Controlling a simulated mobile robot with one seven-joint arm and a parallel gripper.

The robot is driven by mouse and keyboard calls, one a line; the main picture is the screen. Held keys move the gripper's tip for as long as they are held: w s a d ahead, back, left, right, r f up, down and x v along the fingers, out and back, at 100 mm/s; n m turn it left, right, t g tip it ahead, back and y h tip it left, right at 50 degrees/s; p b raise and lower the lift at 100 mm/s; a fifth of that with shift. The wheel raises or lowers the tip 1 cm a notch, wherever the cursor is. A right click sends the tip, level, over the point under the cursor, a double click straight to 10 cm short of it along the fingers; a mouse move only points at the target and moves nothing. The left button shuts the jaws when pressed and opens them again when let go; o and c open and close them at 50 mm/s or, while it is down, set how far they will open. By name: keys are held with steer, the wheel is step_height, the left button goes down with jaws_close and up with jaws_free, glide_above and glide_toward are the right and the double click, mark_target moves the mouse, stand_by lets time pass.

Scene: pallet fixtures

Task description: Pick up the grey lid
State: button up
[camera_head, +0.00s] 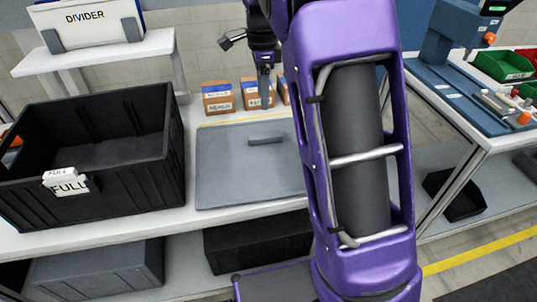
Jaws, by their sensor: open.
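The grey lid (235,175) lies flat on the white table, with a raised dark bar handle (266,141) on its top. My purple arm hides the lid's right part. My gripper (266,98) points down above the lid's far edge, in front of the small cardboard boxes, and is open. It looks apart from the handle. Its fingers are small and partly overlap each other in this view.
A black crate (178,150) with a FULL tag (68,184) stands left of the lid. Small cardboard boxes (217,97) stand behind it. A DIVIDER box (88,22) sits on a shelf at the back left.

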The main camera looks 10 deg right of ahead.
mark_target(263, 136)
step_height(263, 136, down, 13)
steer(key=shift+w+a+f+b, duration=0.1)
steer(key=shift+f+b, duration=0.05)
steer(key=shift+b, duration=0.9)
jaws_close()
stand_by(0.8)
